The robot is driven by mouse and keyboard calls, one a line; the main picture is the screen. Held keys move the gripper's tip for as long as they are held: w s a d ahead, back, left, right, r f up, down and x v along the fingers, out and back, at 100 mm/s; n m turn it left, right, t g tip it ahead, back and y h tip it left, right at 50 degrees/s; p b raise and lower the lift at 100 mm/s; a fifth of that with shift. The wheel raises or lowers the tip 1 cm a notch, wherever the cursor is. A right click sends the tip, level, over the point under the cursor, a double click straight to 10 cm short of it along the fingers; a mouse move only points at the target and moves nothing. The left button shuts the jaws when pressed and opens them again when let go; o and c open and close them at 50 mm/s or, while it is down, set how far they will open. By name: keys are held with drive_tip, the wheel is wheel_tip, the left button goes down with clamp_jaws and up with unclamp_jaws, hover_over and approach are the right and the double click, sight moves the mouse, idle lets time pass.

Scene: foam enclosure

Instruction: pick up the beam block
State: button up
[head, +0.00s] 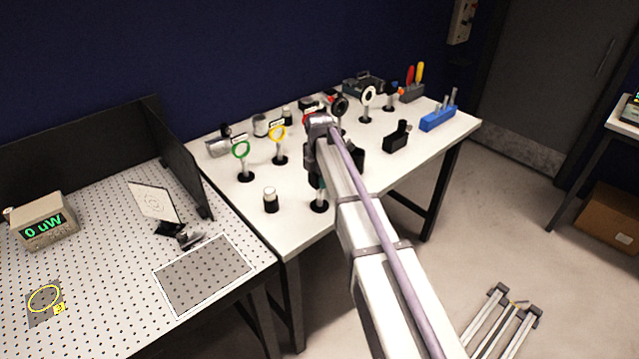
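A black block with a short raised knob (396,141) stands on the white table right of my arm. It looks most like the beam block, but I cannot be sure of that. My arm reaches over this table, and its wrist bends down near the table's middle. My gripper (318,175) is a dark shape below the wrist, mostly hidden by my arm. Its fingertips cannot be made out, so I cannot tell whether it is open or holds anything. The black block stands apart from it, to the right.
Green (241,150), yellow (279,134) and white (368,97) ring mounts stand on the table. A small dark bottle (270,200) is near its front edge. A blue rack (438,119) is at right. A perforated board (100,270) with a power meter (44,221) lies left.

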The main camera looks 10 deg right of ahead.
drive_tip(key=c, duration=0.7)
drive_tip(key=shift+r, duration=0.1)
drive_tip(key=shift+c, duration=0.2)
